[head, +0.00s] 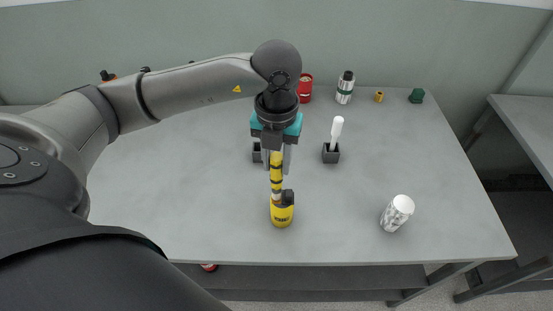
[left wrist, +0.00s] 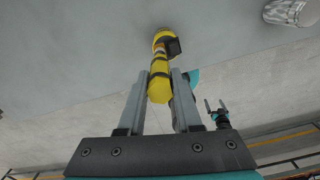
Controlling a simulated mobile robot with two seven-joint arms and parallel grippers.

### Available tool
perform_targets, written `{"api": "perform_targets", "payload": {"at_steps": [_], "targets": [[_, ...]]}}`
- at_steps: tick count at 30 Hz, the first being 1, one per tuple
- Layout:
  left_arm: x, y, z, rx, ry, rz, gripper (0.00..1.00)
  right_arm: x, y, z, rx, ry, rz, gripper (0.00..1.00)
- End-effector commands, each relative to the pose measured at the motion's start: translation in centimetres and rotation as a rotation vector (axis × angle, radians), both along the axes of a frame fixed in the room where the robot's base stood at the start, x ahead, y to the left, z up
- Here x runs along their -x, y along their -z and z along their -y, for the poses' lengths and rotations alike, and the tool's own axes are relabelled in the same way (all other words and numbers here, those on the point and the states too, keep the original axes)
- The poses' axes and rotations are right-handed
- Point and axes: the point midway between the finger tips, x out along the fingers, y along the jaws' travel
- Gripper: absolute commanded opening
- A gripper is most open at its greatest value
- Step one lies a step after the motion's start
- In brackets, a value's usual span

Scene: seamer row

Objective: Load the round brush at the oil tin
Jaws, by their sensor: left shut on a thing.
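My left gripper (head: 277,160) points down and is shut on the yellow, black-banded handle of the round brush (head: 276,172). The brush hangs roughly upright, its lower end at the top of the yellow oil tin (head: 281,216), near the front middle of the table. The bristles are hidden, so I cannot tell how deep they sit. In the left wrist view the brush handle (left wrist: 159,84) lies between the fingers and the tin (left wrist: 160,38) is beyond it. My right gripper (left wrist: 216,106) shows small in the left wrist view, its fingers apart and empty.
A white-handled tool (head: 337,127) stands in a dark holder (head: 331,155); another dark holder (head: 257,153) is partly behind my gripper. A white-lidded jar (head: 396,213) stands front right. A red tin (head: 305,90), a green-banded bottle (head: 345,88) and small items line the back.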

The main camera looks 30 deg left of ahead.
Motion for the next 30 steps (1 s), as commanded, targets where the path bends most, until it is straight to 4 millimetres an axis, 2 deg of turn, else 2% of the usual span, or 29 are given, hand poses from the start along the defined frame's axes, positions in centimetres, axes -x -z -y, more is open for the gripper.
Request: {"api": "perform_targets", "payload": {"at_steps": [30], "targets": [[0.0,0.79,-0.01,0.0,0.0,0.0,0.0,0.06,0.74,0.02,0.0,0.001,-0.001,1.0]]}}
